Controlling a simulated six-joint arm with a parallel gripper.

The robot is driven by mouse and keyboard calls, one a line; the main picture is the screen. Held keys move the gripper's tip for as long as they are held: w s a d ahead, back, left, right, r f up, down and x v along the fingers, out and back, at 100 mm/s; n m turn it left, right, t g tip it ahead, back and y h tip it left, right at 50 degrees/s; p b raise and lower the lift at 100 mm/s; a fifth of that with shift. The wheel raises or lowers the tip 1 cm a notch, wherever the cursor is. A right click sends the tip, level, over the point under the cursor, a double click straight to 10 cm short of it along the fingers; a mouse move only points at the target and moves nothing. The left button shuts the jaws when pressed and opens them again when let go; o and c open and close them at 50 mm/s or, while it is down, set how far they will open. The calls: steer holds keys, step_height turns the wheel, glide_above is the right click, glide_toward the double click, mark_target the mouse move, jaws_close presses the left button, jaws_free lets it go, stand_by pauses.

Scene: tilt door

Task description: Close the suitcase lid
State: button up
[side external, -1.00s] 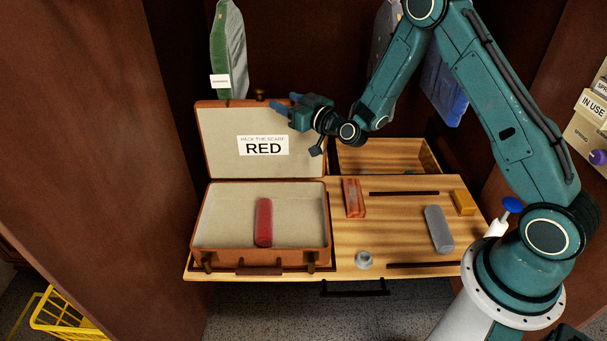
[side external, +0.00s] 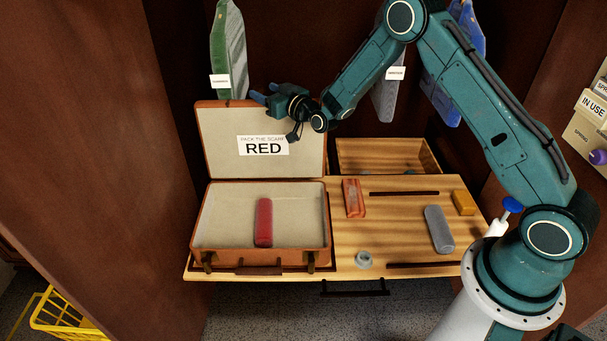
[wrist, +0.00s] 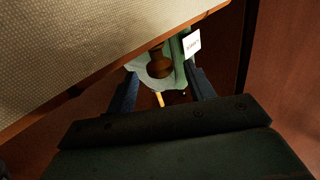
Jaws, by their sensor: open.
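The brown suitcase (side external: 262,256) stands on the wooden board with its lid (side external: 222,135) raised upright. The lid's pale lining carries a label reading "PACK THE SCARF RED". A red rolled scarf (side external: 264,222) lies inside the base. My gripper (side external: 263,93) is open and empty, at the top edge of the lid near its middle and right. In the wrist view, the lid's lining and brown rim (wrist: 72,92) fill the upper left, and my open fingers (wrist: 165,90) point beyond the rim. I cannot tell whether the gripper touches the lid.
A green garment (side external: 228,50) hangs behind the lid. Grey and blue garments hang to the right. An orange roll (side external: 353,198), a grey roll (side external: 439,228), a yellow block (side external: 464,202) and a grey ring (side external: 363,260) lie on the board. An open wooden drawer (side external: 387,155) is behind.

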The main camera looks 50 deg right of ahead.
mark_target(255, 87)
steer(key=shift+w, duration=2.7)
jaws_close()
steer(key=shift+a, duration=0.1)
